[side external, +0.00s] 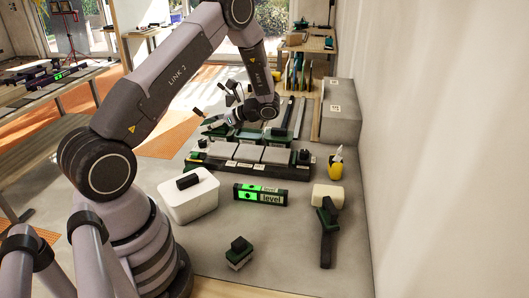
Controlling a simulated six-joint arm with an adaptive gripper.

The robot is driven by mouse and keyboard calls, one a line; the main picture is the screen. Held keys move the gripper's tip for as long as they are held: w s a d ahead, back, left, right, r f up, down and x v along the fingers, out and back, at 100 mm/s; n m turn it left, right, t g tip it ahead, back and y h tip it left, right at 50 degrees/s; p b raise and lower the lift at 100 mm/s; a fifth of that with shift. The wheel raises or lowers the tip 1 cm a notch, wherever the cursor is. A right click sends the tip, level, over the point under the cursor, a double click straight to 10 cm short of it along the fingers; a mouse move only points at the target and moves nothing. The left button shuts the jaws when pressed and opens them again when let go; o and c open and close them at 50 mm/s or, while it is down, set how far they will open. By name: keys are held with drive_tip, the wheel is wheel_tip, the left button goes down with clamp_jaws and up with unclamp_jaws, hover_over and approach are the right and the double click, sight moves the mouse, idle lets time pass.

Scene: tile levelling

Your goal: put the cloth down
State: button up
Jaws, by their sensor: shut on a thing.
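My gripper (214,121) is at the far side of the work area, above and behind the row of tiles. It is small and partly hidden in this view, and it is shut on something. I take this to be the cloth, but its outline does not stand out from the dark fingers and the green and black blocks behind. I cannot tell whether the held thing touches the surface below.
Pale tiles (248,153) sit in a dark rack. In front are a white box (190,205) with a black handle, a green-lit level (260,194), a cream block (328,195), a dark tool (327,237) and a green-black block (239,254). A yellow cup (335,170) stands right. Bare floor lies between.

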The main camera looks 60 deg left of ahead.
wheel_tip(320, 180, down, 17)
drive_tip(key=shift+r, duration=0.1)
idle(0.5)
drive_tip(key=shift+f, duration=0.6)
idle(0.3)
drive_tip(key=o, duration=1.2)
drive_tip(key=shift+o, duration=0.2)
drive_tip(key=shift+w, duration=0.1)
